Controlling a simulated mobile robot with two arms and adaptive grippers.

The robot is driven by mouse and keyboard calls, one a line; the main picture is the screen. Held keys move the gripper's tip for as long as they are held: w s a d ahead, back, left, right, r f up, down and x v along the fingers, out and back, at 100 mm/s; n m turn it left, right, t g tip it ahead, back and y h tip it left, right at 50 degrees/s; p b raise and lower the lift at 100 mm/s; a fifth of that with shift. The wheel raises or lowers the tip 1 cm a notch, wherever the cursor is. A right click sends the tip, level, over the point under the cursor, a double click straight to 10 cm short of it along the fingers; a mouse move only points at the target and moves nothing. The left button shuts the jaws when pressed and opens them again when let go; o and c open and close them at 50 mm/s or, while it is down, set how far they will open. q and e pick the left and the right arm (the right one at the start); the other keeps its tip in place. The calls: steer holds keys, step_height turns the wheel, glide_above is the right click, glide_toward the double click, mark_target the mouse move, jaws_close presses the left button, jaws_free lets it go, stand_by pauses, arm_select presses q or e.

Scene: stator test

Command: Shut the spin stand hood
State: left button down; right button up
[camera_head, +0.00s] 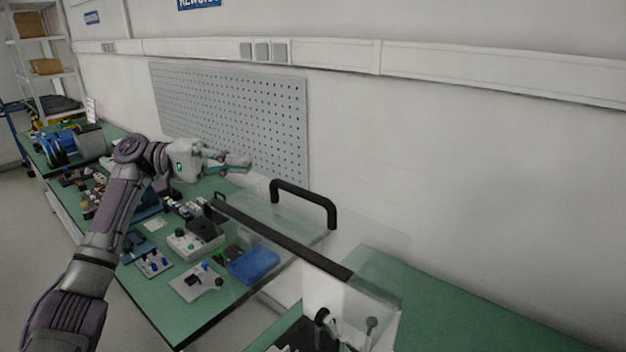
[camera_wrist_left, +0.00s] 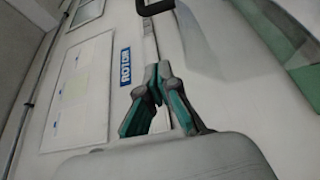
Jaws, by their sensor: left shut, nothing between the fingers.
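The spin stand hood (camera_head: 385,287) is a clear panelled cover with a dark edge bar (camera_head: 285,240) and a black bar handle (camera_head: 303,188). It appears raised, though its clear panels make the exact angle hard to tell. White and black stand parts (camera_head: 322,318) show below it at the bottom edge. My left gripper (camera_head: 246,162) is shut and empty, left of and a little above the handle, apart from it. In the left wrist view its fingertips (camera_wrist_left: 158,68) meet before the wall. My right gripper is out of view.
A green bench (camera_head: 200,325) holds small boxes, switch panels and a blue tray (camera_head: 252,265) left of the hood. A grey pegboard (camera_head: 240,110) is on the wall behind. Bare green bench top (camera_head: 460,310) lies to the right.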

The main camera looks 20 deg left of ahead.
mark_target(269, 194)
arm_select(q)
steer(key=d+p, duration=0.2)
steer(key=d, duration=0.1)
steer(key=d+p, duration=0.1)
steer(key=d, duration=0.2)
steer(key=d+p, duration=0.2)
steer(key=d, duration=0.1)
steer(key=shift+w+r+p, duration=0.25)
steer(key=shift+w+p, duration=0.1)
steer(key=shift+w, duration=0.05)
steer(key=s, duration=0.1)
steer(key=s+p, duration=0.1)
steer(key=s+a, duration=0.1)
steer(key=shift+a+f, duration=0.1)
steer(key=shift+f, duration=0.15)
steer(key=shift+s+a+p, duration=0.15)
steer(key=shift+s+p, duration=0.15)
steer(key=shift+s, duration=0.1)
steer(key=shift+f, duration=0.1)
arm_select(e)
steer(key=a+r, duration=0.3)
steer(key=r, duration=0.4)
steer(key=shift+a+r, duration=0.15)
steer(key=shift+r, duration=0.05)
